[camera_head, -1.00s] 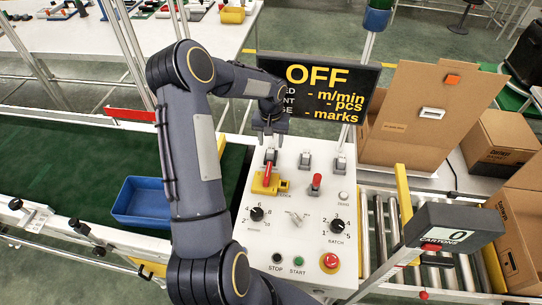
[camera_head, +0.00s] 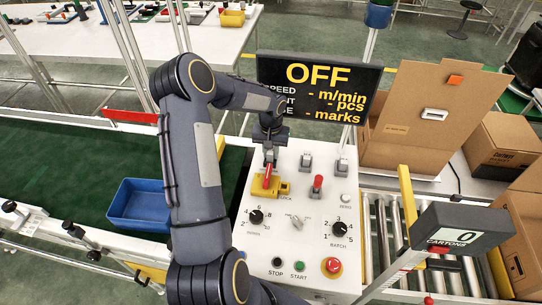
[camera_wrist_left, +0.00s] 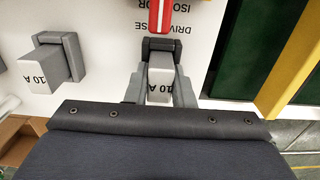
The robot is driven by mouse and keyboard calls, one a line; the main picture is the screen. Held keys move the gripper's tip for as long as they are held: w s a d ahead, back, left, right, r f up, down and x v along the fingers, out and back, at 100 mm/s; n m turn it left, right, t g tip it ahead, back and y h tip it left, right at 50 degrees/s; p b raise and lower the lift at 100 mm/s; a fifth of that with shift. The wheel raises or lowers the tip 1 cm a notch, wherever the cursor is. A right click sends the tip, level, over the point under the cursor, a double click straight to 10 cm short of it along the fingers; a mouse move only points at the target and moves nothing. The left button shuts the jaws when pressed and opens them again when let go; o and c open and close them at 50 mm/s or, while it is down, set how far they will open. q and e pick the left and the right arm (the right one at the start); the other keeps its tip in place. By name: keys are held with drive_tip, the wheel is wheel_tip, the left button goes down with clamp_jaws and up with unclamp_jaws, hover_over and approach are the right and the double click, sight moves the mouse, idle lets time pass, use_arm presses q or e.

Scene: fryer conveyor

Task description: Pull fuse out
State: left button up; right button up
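The control panel (camera_head: 292,215) carries a row of grey fuses along its back edge. The leftmost fuse, marked 10 A, shows in the left wrist view (camera_wrist_left: 160,88), at a dark holder under the red-and-white lever. My left gripper (camera_head: 270,153) is at this fuse. In the left wrist view its fingers (camera_wrist_left: 161,92) lie along both sides of the fuse and look shut on it. The middle fuse (camera_head: 305,162) and right fuse (camera_head: 341,167) stand apart from the gripper; the middle one also shows in the left wrist view (camera_wrist_left: 52,64). My right gripper is out of view.
A red isolator lever (camera_head: 267,175) with a yellow lock piece (camera_head: 271,187) sits just in front of the gripped fuse. A display (camera_head: 318,90) reading OFF stands behind. A blue bin (camera_head: 141,205) is at left, cardboard boxes (camera_head: 506,139) at right.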

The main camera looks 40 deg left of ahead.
use_arm(q)
clamp_jaws()
drive_tip(key=shift+r+p, duration=0.6)
drive_tip(key=shift+r, duration=0.65)
idle(0.5)
drive_tip(key=shift+r+p, duration=0.55)
drive_tip(key=shift+r, duration=0.75)
drive_tip(key=shift+r+p, duration=0.7)
drive_tip(key=shift+r, duration=0.8)
